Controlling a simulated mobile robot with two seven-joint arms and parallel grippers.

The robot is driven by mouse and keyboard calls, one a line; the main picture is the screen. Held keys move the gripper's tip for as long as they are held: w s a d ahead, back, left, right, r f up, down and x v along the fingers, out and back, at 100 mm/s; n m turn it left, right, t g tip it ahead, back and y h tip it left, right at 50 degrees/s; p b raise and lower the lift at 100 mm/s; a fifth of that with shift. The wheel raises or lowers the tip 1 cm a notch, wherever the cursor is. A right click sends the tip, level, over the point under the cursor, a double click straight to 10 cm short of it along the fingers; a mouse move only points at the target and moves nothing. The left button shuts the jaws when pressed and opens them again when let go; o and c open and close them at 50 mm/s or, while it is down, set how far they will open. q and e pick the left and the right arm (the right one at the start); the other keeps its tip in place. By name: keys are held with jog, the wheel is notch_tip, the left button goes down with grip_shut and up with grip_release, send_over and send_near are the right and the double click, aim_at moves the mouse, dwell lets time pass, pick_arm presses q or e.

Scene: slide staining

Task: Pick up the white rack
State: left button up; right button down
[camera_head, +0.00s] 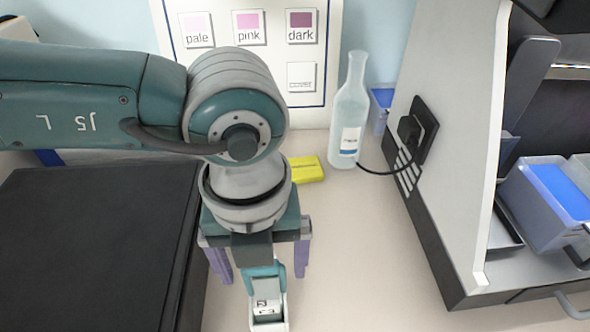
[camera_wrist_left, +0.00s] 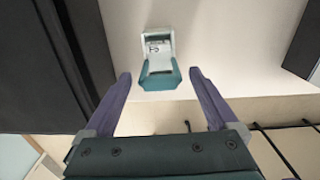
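The white rack (camera_head: 267,312) stands on the pale bench below my left gripper, at the bottom middle of the head view. It has a teal part at one end. In the left wrist view the white rack (camera_wrist_left: 158,48) shows ahead of the fingers, with its teal part nearest. My left gripper (camera_head: 262,272) is open, with its purple fingers spread wide; in the left wrist view the gripper (camera_wrist_left: 160,76) has nothing between its fingers that it grips. The wrist partly hides the rack's far end in the head view. My right gripper is not in view.
A large black slab (camera_head: 95,240) lies left of the rack. A yellow block (camera_head: 306,169) and a pale bottle (camera_head: 349,115) stand behind. A grey-white machine (camera_head: 440,150) with a blue-filled container (camera_head: 545,205) is at the right. The bench between rack and machine is clear.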

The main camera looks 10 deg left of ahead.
pick_arm(q)
grip_shut()
dwell(0.5)
